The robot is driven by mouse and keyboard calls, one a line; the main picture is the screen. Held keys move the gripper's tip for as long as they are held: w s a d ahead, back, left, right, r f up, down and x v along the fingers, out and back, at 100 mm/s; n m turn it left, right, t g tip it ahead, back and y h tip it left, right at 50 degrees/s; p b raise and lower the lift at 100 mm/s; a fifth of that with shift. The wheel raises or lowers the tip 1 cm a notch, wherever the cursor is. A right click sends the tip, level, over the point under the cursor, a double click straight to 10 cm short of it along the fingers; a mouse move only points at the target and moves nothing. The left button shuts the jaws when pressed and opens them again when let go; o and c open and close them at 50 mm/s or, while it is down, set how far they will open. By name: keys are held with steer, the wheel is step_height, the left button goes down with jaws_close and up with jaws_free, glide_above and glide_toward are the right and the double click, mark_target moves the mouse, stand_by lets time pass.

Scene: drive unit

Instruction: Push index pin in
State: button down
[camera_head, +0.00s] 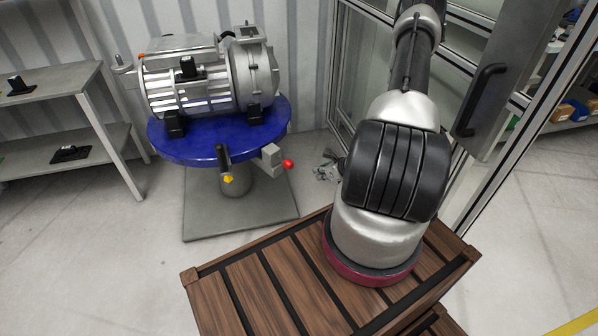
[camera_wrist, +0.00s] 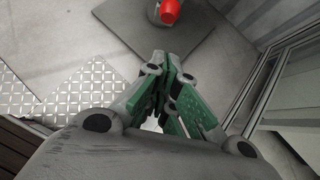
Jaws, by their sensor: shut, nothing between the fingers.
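A blue round turntable (camera_head: 200,148) on a grey pedestal carries a silver motor-like drive unit (camera_head: 205,80). At its front right edge a grey block (camera_head: 272,156) holds a red ball knob (camera_head: 288,164), which looks like the index pin's head and sticks out to the right. A black handle (camera_head: 222,156) with a yellow piece (camera_head: 229,180) below it sits left of the block. In the wrist view a red knob (camera_wrist: 169,12) shows at the top edge, beyond my gripper (camera_wrist: 168,62). My gripper is shut, empty and apart from it.
A grey shelf (camera_head: 55,85) with small black parts stands at the left. A glass-panelled frame (camera_head: 345,70) is close to my arm at the right. A grey base plate (camera_head: 240,213) lies under the pedestal. Open floor lies to the left.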

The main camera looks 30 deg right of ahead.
mark_target(292, 166)
steer(key=w+r+x, duration=0.1)
steer(key=r+x, duration=0.1)
steer(key=x, duration=1.1)
steer(key=shift+w+a, duration=0.3)
steer(key=shift+w, duration=0.1)
steer(key=shift+w+a, duration=0.2)
steer(key=shift+w, duration=0.7)
steer(key=shift+w+a, duration=0.2)
steer(key=shift+w, duration=0.65)
steer(key=shift+r, duration=0.1)
